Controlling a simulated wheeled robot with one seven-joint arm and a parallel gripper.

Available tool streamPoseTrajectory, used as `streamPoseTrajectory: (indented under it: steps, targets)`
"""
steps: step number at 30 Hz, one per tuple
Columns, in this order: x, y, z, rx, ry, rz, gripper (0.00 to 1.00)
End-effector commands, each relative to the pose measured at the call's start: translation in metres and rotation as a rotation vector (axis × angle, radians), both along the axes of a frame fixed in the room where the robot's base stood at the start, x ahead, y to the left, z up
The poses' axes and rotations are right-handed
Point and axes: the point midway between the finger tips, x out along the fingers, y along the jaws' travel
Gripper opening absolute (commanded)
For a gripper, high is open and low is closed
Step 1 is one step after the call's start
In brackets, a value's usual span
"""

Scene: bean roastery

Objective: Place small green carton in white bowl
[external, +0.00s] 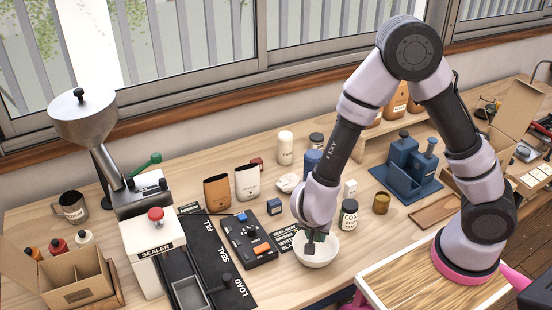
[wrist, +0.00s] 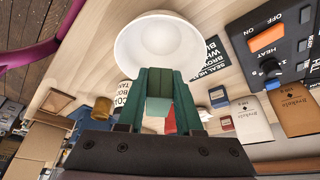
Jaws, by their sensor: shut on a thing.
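The white bowl (external: 317,258) stands upright on the wooden bench, and it also shows at the top of the wrist view (wrist: 160,45). My gripper (external: 316,238) points down over the bowl. In the wrist view my gripper (wrist: 160,75) is shut on the small green carton (wrist: 158,107), which sits between the dark green fingers. The fingers hide the carton's sides. In the external view the carton is too small and dark to tell apart from the fingers, and I cannot tell whether it touches the bowl.
A black switch panel (external: 249,238) lies left of the bowl. A labelled jar (external: 348,214) and a brown cup (external: 381,203) stand right of it. A blue stand (external: 405,180) is farther right. The sealer (external: 153,250) and its black mat (external: 212,262) fill the left.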

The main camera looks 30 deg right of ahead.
Motion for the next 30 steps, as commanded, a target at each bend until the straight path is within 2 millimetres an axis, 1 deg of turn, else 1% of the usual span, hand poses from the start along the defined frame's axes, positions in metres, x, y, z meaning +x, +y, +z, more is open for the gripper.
streamPoseTrajectory:
  steps: [1, 6, 12, 18, 28, 29, 30]
  targets:
    - [-0.001, 0.0, -0.007, -0.003, 0.002, 0.001, 0.0]
    - [-0.001, 0.0, -0.027, -0.002, 0.002, 0.0, 0.0]
    - [0.0, 0.0, -0.047, -0.002, 0.002, 0.0, 0.0]
    - [0.0, 0.0, -0.056, -0.001, 0.001, 0.001, 0.0]
    - [0.0, 0.0, -0.058, 0.001, 0.0, -0.002, 0.0]
    - [0.0, 0.0, -0.058, 0.001, 0.0, -0.001, 0.42]
    - [0.0, 0.0, -0.058, 0.001, 0.0, -0.002, 0.57]
